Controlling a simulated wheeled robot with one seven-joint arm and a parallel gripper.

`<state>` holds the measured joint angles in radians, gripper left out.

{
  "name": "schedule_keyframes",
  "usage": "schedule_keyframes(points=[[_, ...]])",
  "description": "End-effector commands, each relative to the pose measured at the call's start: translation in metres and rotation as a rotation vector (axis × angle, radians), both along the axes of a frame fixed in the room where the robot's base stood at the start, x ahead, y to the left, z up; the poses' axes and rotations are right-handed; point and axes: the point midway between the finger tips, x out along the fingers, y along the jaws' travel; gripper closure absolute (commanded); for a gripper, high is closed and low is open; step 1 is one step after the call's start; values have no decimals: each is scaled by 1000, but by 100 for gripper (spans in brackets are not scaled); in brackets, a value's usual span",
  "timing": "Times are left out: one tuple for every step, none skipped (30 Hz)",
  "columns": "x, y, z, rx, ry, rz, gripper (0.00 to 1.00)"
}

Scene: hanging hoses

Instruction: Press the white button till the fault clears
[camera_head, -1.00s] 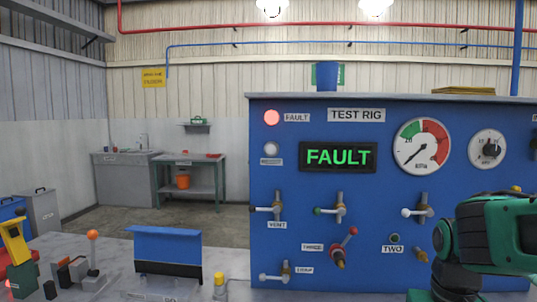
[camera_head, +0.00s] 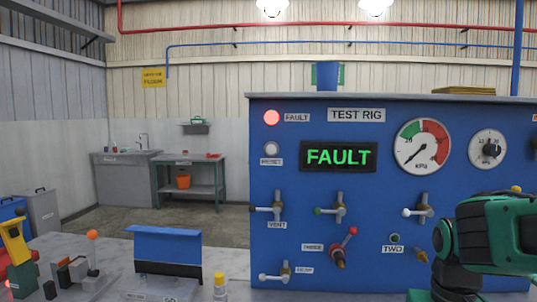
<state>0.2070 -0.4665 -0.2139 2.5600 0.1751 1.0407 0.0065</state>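The display (camera_head: 338,157) to the right shows FAULT in green letters. My green and black arm stands at the lower right, in front of the panel's right side. My gripper is not in view, and nothing is seen touching the button.
Several valve handles stick out of the panel, one with a red knob (camera_head: 352,230). A gauge (camera_head: 422,146) and a dial (camera_head: 487,149) are at upper right. On the grey bench stand a blue hinged cover (camera_head: 165,245), an orange-knobbed lever (camera_head: 92,234) and a yellow-topped post (camera_head: 219,278).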

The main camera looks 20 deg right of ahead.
Motion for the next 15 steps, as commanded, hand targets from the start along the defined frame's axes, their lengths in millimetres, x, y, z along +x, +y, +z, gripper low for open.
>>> schedule_keyframes(points=[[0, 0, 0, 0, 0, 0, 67], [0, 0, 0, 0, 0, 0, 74], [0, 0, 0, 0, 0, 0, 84], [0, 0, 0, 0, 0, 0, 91], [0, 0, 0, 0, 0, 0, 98], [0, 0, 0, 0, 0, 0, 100], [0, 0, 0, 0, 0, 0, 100], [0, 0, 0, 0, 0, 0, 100], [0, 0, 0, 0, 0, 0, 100], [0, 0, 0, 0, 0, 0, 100], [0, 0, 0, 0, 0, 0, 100], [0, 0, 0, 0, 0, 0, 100], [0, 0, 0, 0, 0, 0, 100], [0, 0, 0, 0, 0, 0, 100], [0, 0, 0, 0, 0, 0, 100]])
